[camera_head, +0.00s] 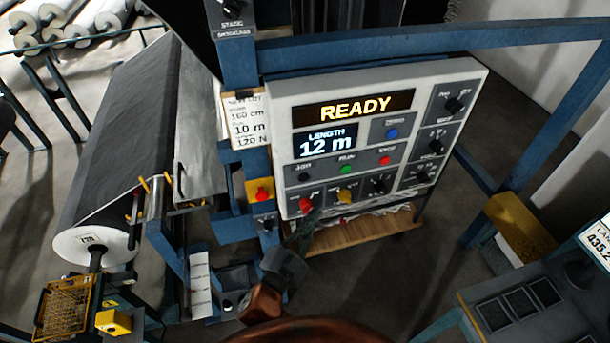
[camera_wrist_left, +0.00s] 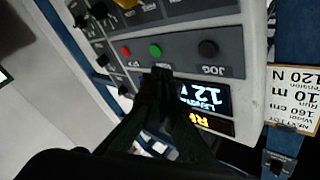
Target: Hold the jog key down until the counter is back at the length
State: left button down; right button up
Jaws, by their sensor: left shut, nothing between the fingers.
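The control panel (camera_head: 465,80) shows READY on its upper display (camera_head: 353,108). The counter (camera_head: 326,142) below it reads LENGTH 12 m. The black jog key (camera_head: 304,177) sits under the JOG label, left of the green run button (camera_head: 346,169); it shows in the left wrist view (camera_wrist_left: 207,48), where the panel is upside down. My left gripper (camera_head: 312,213) is shut and empty in front of the panel's lower edge. In the left wrist view its fingertips (camera_wrist_left: 162,72) appear beside the green button, apart from the jog key. My right gripper is not in view.
A card (camera_head: 248,120) left of the panel reads 160 cm, 10 m and 120 N. The red stop button (camera_head: 385,160), blue button (camera_head: 391,132) and several knobs are close by. A red button on a yellow box (camera_head: 260,192) sits lower left. A dark grey roll (camera_head: 110,150) lies left.

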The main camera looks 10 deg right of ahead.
aim_at(304, 178)
pick_arm(q)
jog(key=shift+s+r+h, duration=0.15)
jog(key=shift+s+r, duration=0.15)
jog(key=shift+r, duration=0.25)
jog(key=shift+s+r+h, duration=0.15)
jog(key=shift+s+r, duration=0.15)
jog(key=shift+r, duration=0.25)
jog(key=shift+w, duration=0.2)
jog(key=w, duration=0.8)
jog(key=shift+w, duration=0.25)
jog(key=shift+w+a, duration=0.1)
dwell(0.5)
jog(key=shift+w, duration=0.3)
jog(key=shift+w, duration=0.45)
dwell(4.3)
